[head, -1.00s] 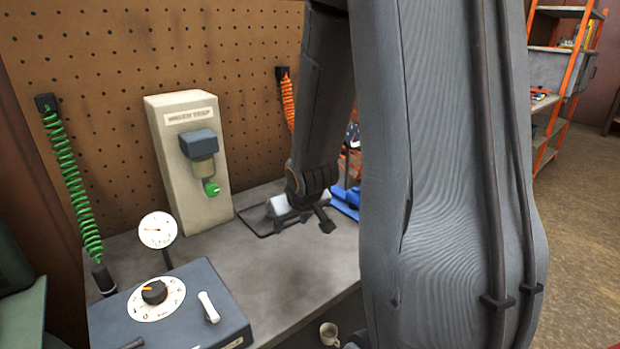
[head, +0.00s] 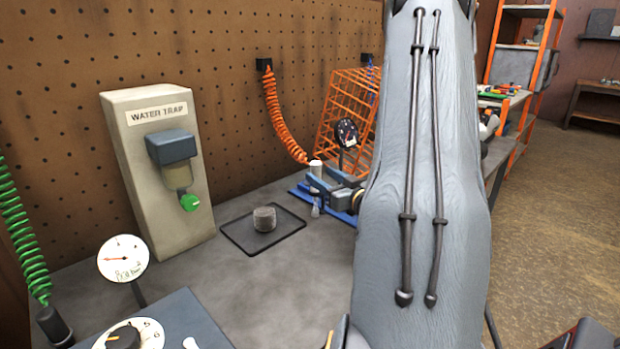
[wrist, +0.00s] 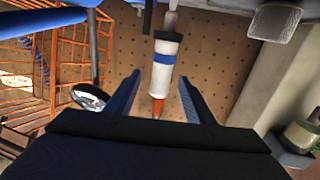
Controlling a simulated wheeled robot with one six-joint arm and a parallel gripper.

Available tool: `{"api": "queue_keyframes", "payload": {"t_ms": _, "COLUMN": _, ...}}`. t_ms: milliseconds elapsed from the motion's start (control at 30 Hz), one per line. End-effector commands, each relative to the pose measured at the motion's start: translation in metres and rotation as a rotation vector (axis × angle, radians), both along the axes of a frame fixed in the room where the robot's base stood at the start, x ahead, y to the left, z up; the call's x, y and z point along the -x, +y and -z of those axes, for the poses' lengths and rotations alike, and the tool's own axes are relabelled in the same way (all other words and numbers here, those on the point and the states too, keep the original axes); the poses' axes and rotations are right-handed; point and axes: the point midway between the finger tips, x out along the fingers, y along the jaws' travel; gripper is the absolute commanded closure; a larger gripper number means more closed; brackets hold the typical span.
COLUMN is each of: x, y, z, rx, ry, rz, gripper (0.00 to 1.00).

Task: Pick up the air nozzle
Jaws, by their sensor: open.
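The air nozzle (head: 316,168) is a white cylinder with a blue band, upright at the lower end of an orange coiled hose. In the wrist view, which looks upside down, the nozzle (wrist: 162,66) lies between my two blue fingers, with its orange hose end towards the bottom of the picture. My gripper (wrist: 160,80) is open, with a gap visible on both sides of the nozzle. In the head view my gripper (head: 312,186) reaches in from the right and its fingers partly hide the nozzle's middle. Whether a finger touches it I cannot tell.
A grey round object (head: 264,219) sits on a black mat (head: 238,238). The water trap (head: 150,130) stands left.

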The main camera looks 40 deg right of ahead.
Motion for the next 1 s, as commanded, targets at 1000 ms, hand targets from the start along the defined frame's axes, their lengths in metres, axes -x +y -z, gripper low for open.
{"api": "queue_keyframes", "payload": {"t_ms": 1000, "x": -0.075, "y": -0.007, "z": -0.003, "rx": 0.0, "ry": 0.0, "rz": 0.002, "gripper": 0.65}}
